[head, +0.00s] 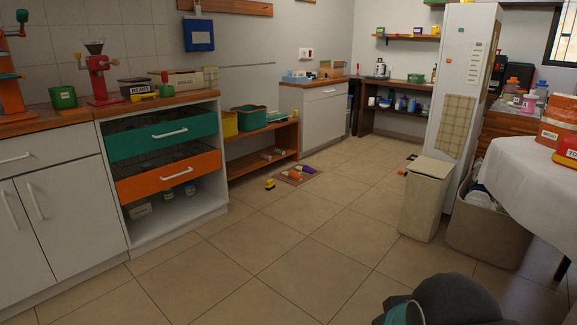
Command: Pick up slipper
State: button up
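No slipper is clear enough to name for sure. A small purple thing (306,169) and an orange thing (294,175) lie side by side on a small brown mat (284,178) on the floor by the low wooden shelf. They could be slippers, but they are too small to tell. A small orange and dark thing (403,173) lies on the floor by the white fridge, also unclear. My gripper is not in view. A dark rounded part with a teal end at the bottom right looks like part of my arm.
A small yellow thing (270,184) lies on the floor before the wooden shelf (262,156). A cream bin (426,199) and a beige basket (488,228) stand at right, beside the cloth-covered table (530,180). An orange drawer (168,178) stands out at left. The middle floor is clear.

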aim_at(305, 168)
jog(key=z, duration=0.1)
jog(key=i, duration=6.55)
jog(key=u, duration=0.15)
